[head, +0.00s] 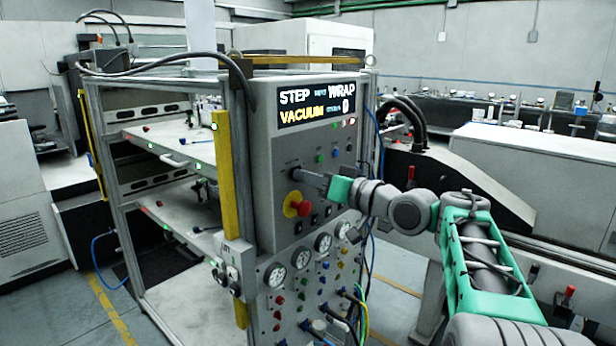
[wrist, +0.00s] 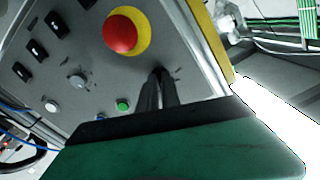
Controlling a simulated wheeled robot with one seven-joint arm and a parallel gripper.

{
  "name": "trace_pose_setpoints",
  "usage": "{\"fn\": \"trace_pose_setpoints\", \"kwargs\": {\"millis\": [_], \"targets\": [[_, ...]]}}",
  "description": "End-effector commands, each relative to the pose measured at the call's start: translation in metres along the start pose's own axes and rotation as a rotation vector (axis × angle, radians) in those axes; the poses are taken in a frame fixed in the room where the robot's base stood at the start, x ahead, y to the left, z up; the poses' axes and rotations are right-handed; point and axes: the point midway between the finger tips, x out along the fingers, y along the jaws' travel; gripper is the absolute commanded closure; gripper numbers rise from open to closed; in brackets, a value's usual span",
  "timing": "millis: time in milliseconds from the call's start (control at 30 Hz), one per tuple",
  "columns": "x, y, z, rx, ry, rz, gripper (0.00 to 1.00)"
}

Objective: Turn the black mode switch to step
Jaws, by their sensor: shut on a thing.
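The grey control panel (head: 275,150) faces the right side of the rack. My gripper (head: 300,176) reaches it from the right, its fingertips at the panel face just above the red stop button (head: 300,206). In the wrist view, the dark fingers of my gripper (wrist: 160,88) are close together against the panel (wrist: 90,55). They are shut on the black mode switch, which they almost wholly hide; its pointing direction cannot be told. The display (head: 317,106) above reads STEP and WRAP on its upper line, and VACUUM and 0 below.
The red stop button (wrist: 121,32) on its yellow plate sits close beside the fingers. Several small black switches (wrist: 38,48) and a green button (wrist: 123,105) are on the same panel. Gauges (head: 274,275) and hoses lie below. A yellow post (head: 223,170) stands left of the panel.

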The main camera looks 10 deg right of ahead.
Motion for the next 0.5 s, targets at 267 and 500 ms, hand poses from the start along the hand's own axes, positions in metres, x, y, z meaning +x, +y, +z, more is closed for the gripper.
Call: {"fn": "trace_pose_setpoints", "kwargs": {"millis": [267, 500], "targets": [[0.0, 0.0003, -0.0006, -0.002, 0.002, 0.001, 0.9], [0.0, 0.0001, -0.0003, -0.002, 0.001, 0.0, 0.71]]}}
